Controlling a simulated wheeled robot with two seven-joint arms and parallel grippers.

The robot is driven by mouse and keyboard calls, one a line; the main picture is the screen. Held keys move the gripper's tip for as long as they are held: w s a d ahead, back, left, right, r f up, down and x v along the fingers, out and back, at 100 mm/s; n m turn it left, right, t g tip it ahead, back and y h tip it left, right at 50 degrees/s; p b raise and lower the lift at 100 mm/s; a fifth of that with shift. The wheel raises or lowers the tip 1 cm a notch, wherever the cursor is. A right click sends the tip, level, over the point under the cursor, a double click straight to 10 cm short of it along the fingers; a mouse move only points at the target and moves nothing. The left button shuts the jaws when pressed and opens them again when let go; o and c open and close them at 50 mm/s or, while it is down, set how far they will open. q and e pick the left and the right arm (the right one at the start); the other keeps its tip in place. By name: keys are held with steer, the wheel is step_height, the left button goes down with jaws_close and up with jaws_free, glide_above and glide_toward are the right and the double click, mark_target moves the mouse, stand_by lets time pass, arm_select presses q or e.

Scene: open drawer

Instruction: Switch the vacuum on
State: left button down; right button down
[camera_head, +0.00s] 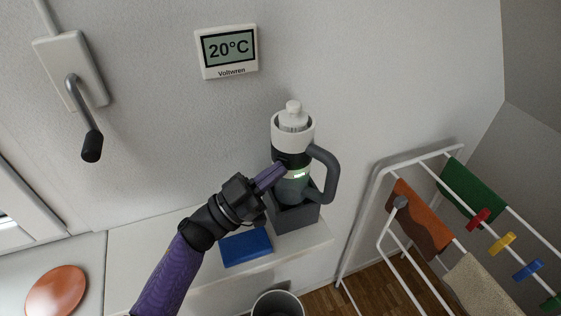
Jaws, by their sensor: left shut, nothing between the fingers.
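The handheld vacuum (295,143) stands upright in a dark grey dock (297,218) on a white ledge. It has a white top with a knob, a grey body and a grey loop handle on its right side. A small green light glows on its body. My left gripper (281,169) is shut and empty, with its fingertips at the left side of the vacuum's body, just below the black band. I cannot tell whether they touch it. My right gripper is not in view.
A blue cloth or pad (246,247) lies on the ledge (310,240) beside the dock. A grey bin (278,303) stands below. A drying rack (362,215) with cloths and coloured pegs is at the right. An orange plate (56,291) lies at the lower left. A wall display (227,51) reads 20°C.

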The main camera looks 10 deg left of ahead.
arm_select(q)
steer(key=s+a+p, duration=0.1)
steer(key=s+p, duration=0.3)
steer(key=s, duration=0.3)
steer(key=shift+a, duration=0.3)
